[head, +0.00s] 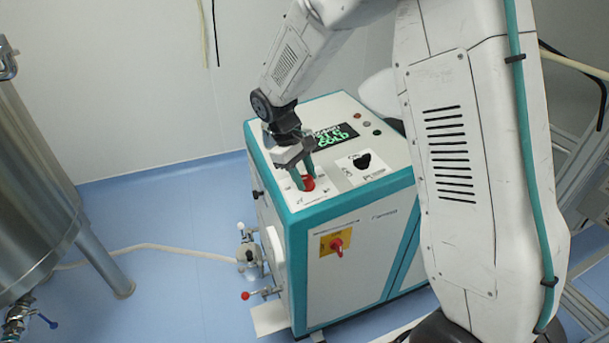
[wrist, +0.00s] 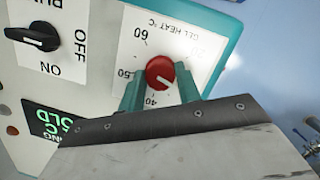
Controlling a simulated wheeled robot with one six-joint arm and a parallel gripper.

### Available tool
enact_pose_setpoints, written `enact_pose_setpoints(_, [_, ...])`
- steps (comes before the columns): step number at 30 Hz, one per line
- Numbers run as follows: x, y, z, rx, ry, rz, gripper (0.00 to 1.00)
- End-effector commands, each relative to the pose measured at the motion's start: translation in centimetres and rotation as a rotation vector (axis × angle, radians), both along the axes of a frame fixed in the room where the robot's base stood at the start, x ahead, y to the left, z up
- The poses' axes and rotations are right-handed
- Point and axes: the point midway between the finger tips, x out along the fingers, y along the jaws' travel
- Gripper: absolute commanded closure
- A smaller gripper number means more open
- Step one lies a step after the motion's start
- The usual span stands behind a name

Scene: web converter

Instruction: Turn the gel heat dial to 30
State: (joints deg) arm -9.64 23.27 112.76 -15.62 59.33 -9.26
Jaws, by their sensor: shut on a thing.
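The red gel heat dial (wrist: 160,72) is on the panel of a teal-edged machine, and its label reads upside down in the wrist view. Printed numbers 60, 50, 40 and a faint 20 show around it; the spot between 40 and 20 is hidden by a finger. A short white mark on the dial seems to point to the lower right, on the side past 40. My gripper (wrist: 160,88) has its teal fingers shut on the dial, one on each side. In the head view, my gripper (head: 302,177) reaches down onto the dial (head: 309,184).
A black ON/OFF switch (wrist: 32,40) and a display (wrist: 58,124) with green letters, partly reading COLD, share the panel. A red-on-yellow switch (head: 337,245) is on the machine's front. A steel tank (head: 35,190) stands at left, with a hose (head: 150,247) on the floor.

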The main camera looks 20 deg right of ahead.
Motion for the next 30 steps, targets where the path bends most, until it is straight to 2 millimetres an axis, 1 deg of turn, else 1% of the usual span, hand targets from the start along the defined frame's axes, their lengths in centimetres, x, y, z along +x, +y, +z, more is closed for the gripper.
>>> enact_pose_setpoints(3, [0.08, 0.00, 0.06, 0.001, -0.010, -0.054, 0.89])
enact_pose_setpoints(9, [0.09, -0.04, 0.08, 0.001, -0.019, -0.107, 0.89])
enact_pose_setpoints(24, [0.11, -0.02, 0.08, 0.001, -0.023, -0.124, 0.89])
enact_pose_setpoints(25, [0.10, -0.02, 0.08, 0.001, -0.023, -0.124, 0.64])
enact_pose_setpoints(26, [0.11, -0.02, 0.08, 0.001, -0.023, -0.123, 0.56])
enact_pose_setpoints(27, [0.10, -0.02, 0.08, 0.001, -0.023, -0.123, 0.45])
enact_pose_setpoints(30, [0.08, -0.02, 0.06, 0.001, -0.022, -0.124, 0.45])
